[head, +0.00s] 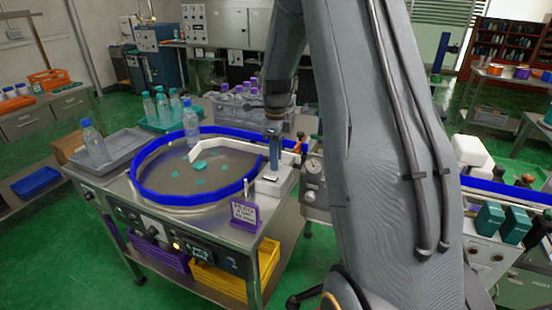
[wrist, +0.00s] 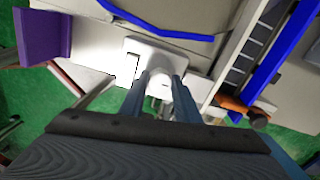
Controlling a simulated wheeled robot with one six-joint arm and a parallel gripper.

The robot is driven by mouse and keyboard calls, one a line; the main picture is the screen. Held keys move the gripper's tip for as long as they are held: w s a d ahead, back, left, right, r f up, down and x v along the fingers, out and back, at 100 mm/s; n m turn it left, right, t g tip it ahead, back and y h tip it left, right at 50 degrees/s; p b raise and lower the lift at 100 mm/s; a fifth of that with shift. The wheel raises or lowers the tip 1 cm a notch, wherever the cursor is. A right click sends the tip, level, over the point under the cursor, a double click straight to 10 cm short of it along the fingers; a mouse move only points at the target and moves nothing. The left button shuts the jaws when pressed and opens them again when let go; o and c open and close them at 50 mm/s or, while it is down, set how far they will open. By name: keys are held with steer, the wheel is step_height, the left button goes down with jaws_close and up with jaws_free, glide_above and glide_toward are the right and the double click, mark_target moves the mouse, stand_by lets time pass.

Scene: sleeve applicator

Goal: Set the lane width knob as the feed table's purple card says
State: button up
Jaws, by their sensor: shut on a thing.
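The purple card (head: 244,214) stands at the near right edge of the feed table (head: 190,222). It has a white face with dark lettering too small to read. It also shows in the wrist view (wrist: 42,36), edge of the frame, without its text. My gripper (head: 274,165) points down at a white housing (head: 276,184) on the table's right side, just behind the card. In the wrist view my two blue-grey fingers (wrist: 162,84) reach to the white housing (wrist: 155,50). They are shut on the lane width knob, which is mostly hidden between them, so its setting cannot be read.
A round turntable with a blue rim (head: 150,193) holds several teal caps. A clear bottle (head: 95,142) stands in a grey tray at the left. A grey gauge box (head: 313,172) sits close right of my gripper. A blue-railed conveyor (head: 500,188) runs at the right.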

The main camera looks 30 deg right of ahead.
steer(key=shift+w+r, duration=0.1)
steer(key=o, duration=1)
steer(key=shift+o, duration=0.2)
steer(key=shift+r+b, duration=1)
steer(key=shift+r, duration=2.85)
